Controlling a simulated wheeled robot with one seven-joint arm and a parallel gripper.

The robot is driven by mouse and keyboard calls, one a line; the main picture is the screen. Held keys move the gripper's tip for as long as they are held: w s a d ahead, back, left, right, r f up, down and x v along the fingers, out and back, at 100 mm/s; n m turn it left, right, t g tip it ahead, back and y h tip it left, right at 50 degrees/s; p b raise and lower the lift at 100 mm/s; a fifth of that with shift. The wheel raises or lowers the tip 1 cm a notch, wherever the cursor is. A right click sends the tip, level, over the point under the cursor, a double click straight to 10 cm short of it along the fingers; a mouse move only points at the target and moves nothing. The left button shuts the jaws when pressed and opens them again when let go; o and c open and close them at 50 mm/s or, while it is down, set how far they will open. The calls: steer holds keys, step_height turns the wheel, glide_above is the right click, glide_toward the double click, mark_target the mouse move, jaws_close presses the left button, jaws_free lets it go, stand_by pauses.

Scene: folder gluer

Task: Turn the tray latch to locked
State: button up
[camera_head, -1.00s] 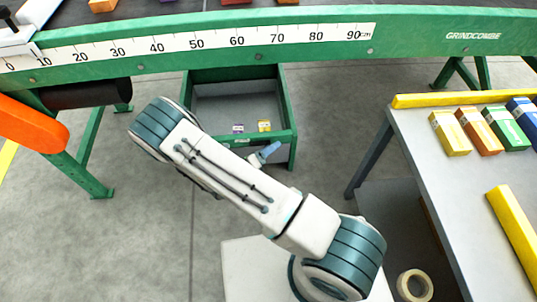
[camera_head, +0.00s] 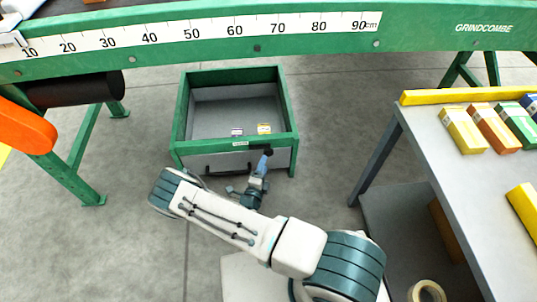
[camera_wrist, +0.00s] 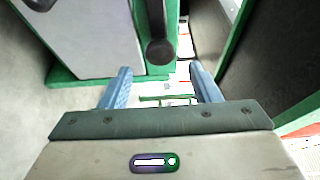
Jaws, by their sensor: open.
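The tray (camera_head: 180,128) is a green-rimmed grey box standing under the machine's long green beam. A small dark part, which looks like the latch (camera_head: 256,151), sits at the right of its front rim. In the wrist view the latch (camera_wrist: 160,50) is a dark rounded knob. My gripper (camera_head: 264,161) is at the tray's front, just below the latch. In the wrist view my gripper (camera_wrist: 158,74) has its blue fingers apart, one on each side of the knob's line, with nothing between the tips. I cannot tell whether either finger touches it.
Two small labelled packs (camera_head: 263,129) lie inside the tray. A grey table (camera_head: 430,160) with yellow edge bars and coloured boxes stands at the right. A green machine leg (camera_head: 75,180) and an orange part (camera_head: 25,127) are at the left.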

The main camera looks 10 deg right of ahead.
mark_target(268, 154)
steer(key=b+x, duration=0.1)
steer(key=x, duration=0.6)
steer(key=shift+w+d+b, duration=0.15)
steer(key=shift+w+b, duration=0.05)
steer(key=shift+b, duration=0.1)
jaws_close()
